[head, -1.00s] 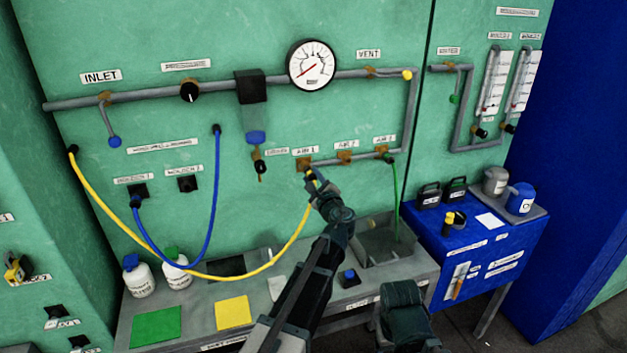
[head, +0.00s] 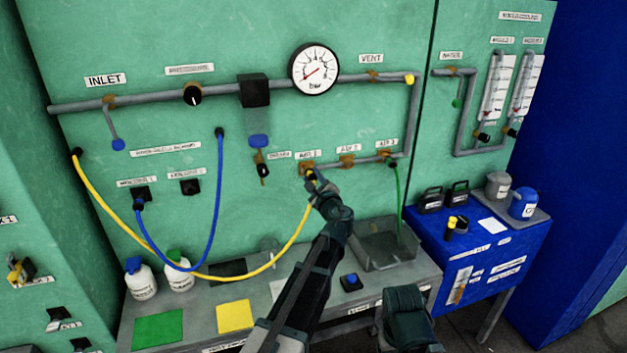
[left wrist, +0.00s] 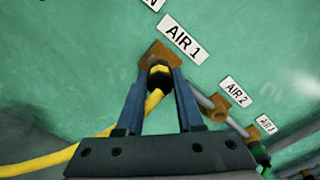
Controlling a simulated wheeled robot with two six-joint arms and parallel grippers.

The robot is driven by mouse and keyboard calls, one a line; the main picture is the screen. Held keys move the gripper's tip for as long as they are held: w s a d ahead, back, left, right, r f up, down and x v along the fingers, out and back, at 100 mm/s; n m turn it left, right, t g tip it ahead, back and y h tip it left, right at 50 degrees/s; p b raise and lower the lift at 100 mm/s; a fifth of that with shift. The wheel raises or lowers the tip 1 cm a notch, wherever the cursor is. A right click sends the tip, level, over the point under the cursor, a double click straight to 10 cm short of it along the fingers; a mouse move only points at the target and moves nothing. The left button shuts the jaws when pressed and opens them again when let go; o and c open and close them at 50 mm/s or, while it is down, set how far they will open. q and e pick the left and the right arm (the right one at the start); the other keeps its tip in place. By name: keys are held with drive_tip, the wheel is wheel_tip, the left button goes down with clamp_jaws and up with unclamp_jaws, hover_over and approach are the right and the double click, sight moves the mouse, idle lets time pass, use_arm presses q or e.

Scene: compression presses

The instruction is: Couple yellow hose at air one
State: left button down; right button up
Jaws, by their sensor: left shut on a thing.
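The yellow hose (head: 95,207) hangs from a dark fitting at the far left of the green panel and sags across to my left gripper (head: 313,178). The gripper is shut on its end. In the left wrist view the hose's yellow and black end (left wrist: 159,76) sits between the fingers (left wrist: 160,98), pointing at the brass AIR 1 port (left wrist: 151,54). The end appears to be at the port's mouth; whether it is seated cannot be told. The AIR 1 port (head: 305,168) is partly hidden by the gripper in the head view.
The brass AIR 2 port (head: 346,160) is free beside AIR 1. A green hose (head: 398,190) hangs from the third port. A blue hose (head: 183,268) loops at left, crossing the yellow one. The grey bench (head: 200,312) lies below.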

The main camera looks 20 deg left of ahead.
use_arm(q)
drive_tip(key=shift+w, duration=0.1)
drive_tip(key=shift+c, duration=2.3)
unclamp_jaws()
drive_tip(key=shift+a, duration=0.1)
drive_tip(key=v, duration=1.4)
